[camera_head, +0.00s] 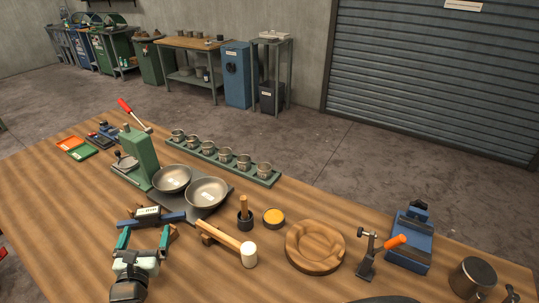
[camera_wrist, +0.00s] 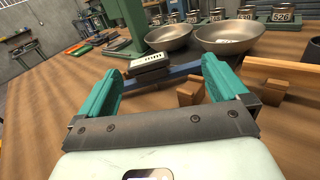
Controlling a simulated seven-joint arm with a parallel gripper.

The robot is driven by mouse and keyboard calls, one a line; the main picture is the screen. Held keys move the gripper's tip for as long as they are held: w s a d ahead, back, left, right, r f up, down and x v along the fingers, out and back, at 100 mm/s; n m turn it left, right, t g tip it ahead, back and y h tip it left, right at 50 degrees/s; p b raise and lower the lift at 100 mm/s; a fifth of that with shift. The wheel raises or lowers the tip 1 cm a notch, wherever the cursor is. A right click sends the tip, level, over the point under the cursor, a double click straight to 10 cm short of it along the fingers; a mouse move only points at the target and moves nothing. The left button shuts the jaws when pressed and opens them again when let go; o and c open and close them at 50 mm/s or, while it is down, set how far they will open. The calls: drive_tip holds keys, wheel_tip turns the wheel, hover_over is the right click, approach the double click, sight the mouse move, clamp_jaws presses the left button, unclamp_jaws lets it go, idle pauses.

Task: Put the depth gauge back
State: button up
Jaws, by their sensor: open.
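The depth gauge appears to be the dark tool with a grey digital display (camera_head: 148,213) and a long blue bar, at the near left of the table. It also shows in the wrist view (camera_wrist: 150,61), just beyond my fingertips. My gripper (camera_head: 143,236) has teal fingers and is open and empty, on the near side of the gauge; its fingers also show in the wrist view (camera_wrist: 160,75). Small wooden blocks (camera_wrist: 189,94) stand beside the right finger. Whether the gauge rests on them or on the table is unclear.
Two metal bowls (camera_head: 207,192) stand on a dark plate behind the gauge, next to a green press (camera_head: 139,157). A mallet (camera_head: 248,254) lies to the right. Further right are a wooden dish (camera_head: 315,263) and a blue vise-like block (camera_head: 409,244). The table's left front (camera_head: 60,225) is clear.

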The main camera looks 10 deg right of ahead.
drive_tip(key=s+d+r+m+g+h, duration=0.2)
drive_tip(key=d+r+m+g+h, duration=0.85)
drive_tip(key=d+r+m, duration=1.2)
drive_tip(key=s+d+r+m+g+y, duration=0.1)
drive_tip(key=s+d+r+m+y, duration=0.3)
drive_tip(key=s, duration=0.6)
drive_tip(key=s+d+r+m+y, duration=0.5)
drive_tip(key=s+r+m+y, duration=0.2)
drive_tip(key=s+r, duration=0.4)
drive_tip(key=shift+r+g+y, duration=0.15)
drive_tip(key=shift+g+y, duration=0.2)
drive_tip(key=shift+y, duration=0.3)
